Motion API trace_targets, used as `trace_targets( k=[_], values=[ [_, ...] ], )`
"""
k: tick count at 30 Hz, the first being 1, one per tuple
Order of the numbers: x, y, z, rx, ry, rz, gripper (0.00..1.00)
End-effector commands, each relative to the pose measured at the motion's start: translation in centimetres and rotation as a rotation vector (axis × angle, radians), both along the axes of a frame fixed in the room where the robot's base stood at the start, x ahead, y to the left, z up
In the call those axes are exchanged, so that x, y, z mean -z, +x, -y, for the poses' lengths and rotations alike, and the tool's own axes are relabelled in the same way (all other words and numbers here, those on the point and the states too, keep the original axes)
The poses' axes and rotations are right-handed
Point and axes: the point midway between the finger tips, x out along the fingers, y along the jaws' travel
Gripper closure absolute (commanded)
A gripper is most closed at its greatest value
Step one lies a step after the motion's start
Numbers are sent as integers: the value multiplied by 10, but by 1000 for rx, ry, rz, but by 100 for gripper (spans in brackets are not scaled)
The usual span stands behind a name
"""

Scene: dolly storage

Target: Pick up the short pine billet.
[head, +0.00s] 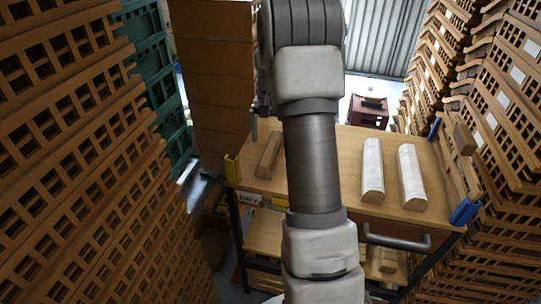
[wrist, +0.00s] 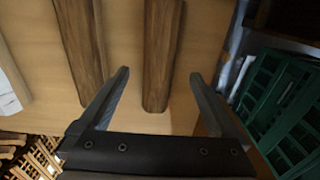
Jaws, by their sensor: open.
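My gripper (wrist: 158,75) is open and empty above the wooden top of the dolly, its fingers on either side of a brown billet (wrist: 160,55) in the wrist view. This billet lies flat and also shows at the left of the top in the head view (head: 268,156). A second, darker brown billet (wrist: 80,40) lies left of it in the wrist view; my arm hides it in the head view. Two pale, white-barked billets (head: 372,170) (head: 411,177) lie further right. The far ends of the brown billets are cut off in the wrist view. I cannot tell which is the short pine one.
The dolly top (head: 340,205) has a grey handle (head: 396,238) in front, a yellow corner piece (head: 232,168) and blue corner pieces (head: 465,212). Lattice stacks (head: 70,150) crowd both sides. Green crates (wrist: 282,98) stand close beside the top. Shelves with wood are below.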

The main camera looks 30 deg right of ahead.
Motion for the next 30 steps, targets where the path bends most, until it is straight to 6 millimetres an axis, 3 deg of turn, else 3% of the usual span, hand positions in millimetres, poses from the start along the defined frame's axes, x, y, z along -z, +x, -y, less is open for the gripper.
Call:
trace_targets(
  k=[12, 21, 30],
  values=[
    [49, -3, 1, 1, 0, -1, 3],
    [54, -2, 1, 0, -1, 1, 3],
    [54, -2, 1, 0, -1, 1, 55]
  ],
)
